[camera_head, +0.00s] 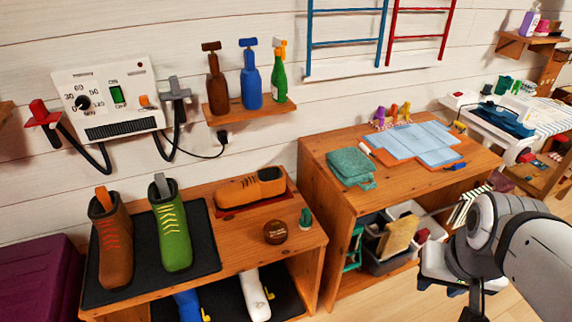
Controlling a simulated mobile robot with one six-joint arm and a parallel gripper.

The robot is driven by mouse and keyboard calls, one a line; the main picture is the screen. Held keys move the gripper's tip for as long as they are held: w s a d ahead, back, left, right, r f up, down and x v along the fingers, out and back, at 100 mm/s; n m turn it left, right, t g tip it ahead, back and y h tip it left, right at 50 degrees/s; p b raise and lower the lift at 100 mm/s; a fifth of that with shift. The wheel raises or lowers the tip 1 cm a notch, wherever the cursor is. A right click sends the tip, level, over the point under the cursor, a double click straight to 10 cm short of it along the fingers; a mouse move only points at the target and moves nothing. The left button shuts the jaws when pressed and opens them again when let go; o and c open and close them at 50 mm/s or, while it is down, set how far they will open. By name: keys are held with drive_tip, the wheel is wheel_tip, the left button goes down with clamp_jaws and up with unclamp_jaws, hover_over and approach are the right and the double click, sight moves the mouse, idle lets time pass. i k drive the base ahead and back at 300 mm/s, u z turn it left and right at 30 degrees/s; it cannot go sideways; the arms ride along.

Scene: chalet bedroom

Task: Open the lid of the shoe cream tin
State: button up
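The shoe cream tin looks to be the small round brown tin (275,232) on the low wooden shoe bench. Its top carries pale lettering too small to read, and its lid looks closed. My arm comes in from the right edge. My gripper (458,278) is at the lower right, over the floor, well to the right of the tin and apart from it. Its fingers are small and partly hidden by the arm, so their opening is unclear.
A small green brush-like object (305,218) stands close right of the tin. A brown boot (112,240) and green boot (171,225) stand on a black mat (205,262). A taller wooden table (318,165) stands between bench and arm.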

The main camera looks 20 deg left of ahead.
sight(274, 230)
drive_tip(key=u, duration=0.65)
drive_tip(key=i, duration=1)
drive_tip(key=u, duration=0.6)
drive_tip(key=k, duration=0.85)
drive_tip(key=u, duration=0.15)
drive_tip(key=i, duration=0.85)
drive_tip(key=z, duration=0.1)
